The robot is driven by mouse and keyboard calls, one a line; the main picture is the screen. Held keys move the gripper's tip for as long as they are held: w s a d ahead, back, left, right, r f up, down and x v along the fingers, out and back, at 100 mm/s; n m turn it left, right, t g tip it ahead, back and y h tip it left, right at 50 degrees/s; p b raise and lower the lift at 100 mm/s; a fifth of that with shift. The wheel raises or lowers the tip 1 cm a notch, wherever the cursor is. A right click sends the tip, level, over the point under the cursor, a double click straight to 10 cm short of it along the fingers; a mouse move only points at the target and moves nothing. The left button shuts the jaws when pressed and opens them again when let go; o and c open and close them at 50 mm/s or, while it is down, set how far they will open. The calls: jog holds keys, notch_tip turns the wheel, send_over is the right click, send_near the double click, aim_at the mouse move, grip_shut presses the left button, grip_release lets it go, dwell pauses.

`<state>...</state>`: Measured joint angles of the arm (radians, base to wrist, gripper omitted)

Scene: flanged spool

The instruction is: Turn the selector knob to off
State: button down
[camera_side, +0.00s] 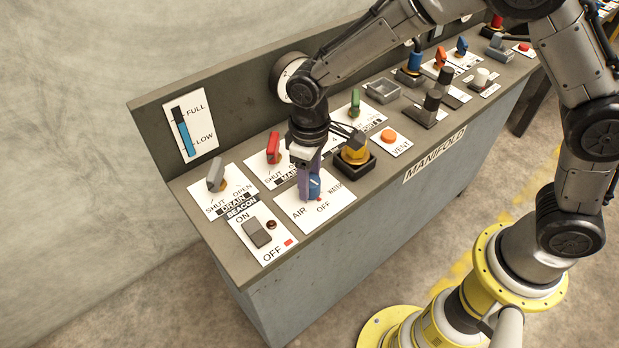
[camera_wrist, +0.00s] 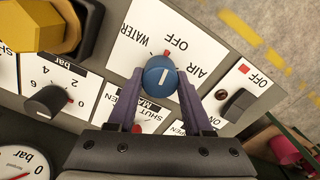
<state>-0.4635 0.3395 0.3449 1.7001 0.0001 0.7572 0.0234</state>
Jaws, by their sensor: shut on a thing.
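The selector knob (camera_side: 315,188) is blue and round, on a white plate (camera_side: 338,198) lettered AIR, OFF and WATER. My gripper (camera_side: 309,182) points down over the knob with purple fingers. In the wrist view the fingers of my gripper (camera_wrist: 161,82) are on either side of the knob, shut on it. Part of the knob is hidden by a finger in the side view.
A beacon rocker switch (camera_side: 257,232) is in front of the plate at left. A yellow hex knob (camera_side: 355,150) in a black base stands close on the right. Red (camera_side: 273,147) and grey (camera_side: 216,175) valve handles rise behind and left.

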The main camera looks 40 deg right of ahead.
jog(key=shift+m, duration=0.8)
jog(key=shift+c, duration=1.5)
grip_release()
jog(key=shift+r, duration=0.1)
notch_tip(320, 180, up, 14)
